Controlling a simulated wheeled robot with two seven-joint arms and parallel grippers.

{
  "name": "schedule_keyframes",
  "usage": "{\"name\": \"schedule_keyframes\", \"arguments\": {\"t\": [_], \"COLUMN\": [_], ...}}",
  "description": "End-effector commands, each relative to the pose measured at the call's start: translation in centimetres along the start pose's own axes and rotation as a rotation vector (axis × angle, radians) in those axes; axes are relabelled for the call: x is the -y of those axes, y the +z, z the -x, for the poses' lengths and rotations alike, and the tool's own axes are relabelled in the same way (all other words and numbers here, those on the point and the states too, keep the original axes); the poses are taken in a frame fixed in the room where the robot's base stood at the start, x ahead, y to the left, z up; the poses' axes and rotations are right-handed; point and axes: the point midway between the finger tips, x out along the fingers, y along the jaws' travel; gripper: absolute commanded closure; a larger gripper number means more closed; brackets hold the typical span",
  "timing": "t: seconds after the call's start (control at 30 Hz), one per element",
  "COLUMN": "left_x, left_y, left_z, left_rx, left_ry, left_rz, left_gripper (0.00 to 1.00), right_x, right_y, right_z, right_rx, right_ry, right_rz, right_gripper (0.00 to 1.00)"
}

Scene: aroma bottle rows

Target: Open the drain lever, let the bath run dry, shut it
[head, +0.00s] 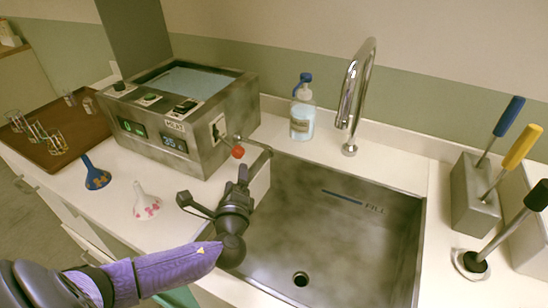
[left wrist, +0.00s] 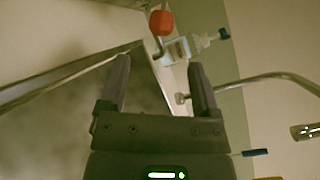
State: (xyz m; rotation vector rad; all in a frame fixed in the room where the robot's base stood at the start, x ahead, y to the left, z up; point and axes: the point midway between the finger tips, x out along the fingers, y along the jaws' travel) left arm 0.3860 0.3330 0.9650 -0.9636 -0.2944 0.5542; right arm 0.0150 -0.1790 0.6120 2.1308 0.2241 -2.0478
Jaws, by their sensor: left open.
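The water bath (head: 200,125) is a grey metal box with small displays on its front and an open top with pale liquid. Its drain lever has a red knob (head: 238,152) on the right side, above the sink edge; the red knob also shows at the top of the left wrist view (left wrist: 161,22). A drain spout (head: 262,146) bends out over the sink (head: 310,225). My left gripper (head: 215,192) is open and empty, just below the knob and apart from it. In the left wrist view the knob lies beyond the fingertips. My right gripper is not in view.
A soap bottle (head: 302,110) and a curved faucet (head: 354,95) stand behind the sink. Blue (head: 96,174) and white (head: 146,203) funnels lie on the counter, left of my gripper. A brown tray (head: 50,140) holds glassware. Handled tools (head: 520,147) stand at right.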

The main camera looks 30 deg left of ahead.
Motion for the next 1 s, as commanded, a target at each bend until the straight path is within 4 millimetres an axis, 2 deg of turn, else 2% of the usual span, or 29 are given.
{"name": "schedule_keyframes", "arguments": {"t": [0.17, 0.4, 0.53, 0.7, 0.9, 0.93, 1.0], "left_x": [-0.1, -0.2, -0.2, 0.0, 0.1, 0.1, 0.1], "left_y": [-0.1, -0.1, -0.1, 0.0, 0.0, 0.0, 0.0], "left_z": [-1.8, -7.0, -8.9, -9.9, -10.0, -10.0, -10.0], "left_rx": [0.002, 0.004, 0.002, 0.000, 0.000, 0.000, 0.000], "left_ry": [-0.006, -0.004, -0.004, -0.004, -0.003, -0.003, -0.003], "left_rz": [-0.008, -0.005, -0.005, -0.003, -0.003, -0.003, -0.003], "left_gripper": [0.19, 0.19, 0.19, 0.19, 0.19, 0.21, 0.36], "right_x": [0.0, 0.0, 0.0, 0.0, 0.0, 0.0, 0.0], "right_y": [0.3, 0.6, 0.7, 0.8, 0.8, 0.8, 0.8], "right_z": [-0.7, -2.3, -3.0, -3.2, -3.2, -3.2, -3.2], "right_rx": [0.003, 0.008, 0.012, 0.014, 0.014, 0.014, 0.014], "right_ry": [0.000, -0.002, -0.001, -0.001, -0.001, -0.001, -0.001], "right_rz": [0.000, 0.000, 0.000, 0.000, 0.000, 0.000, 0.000], "right_gripper": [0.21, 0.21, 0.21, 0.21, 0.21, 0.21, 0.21]}}
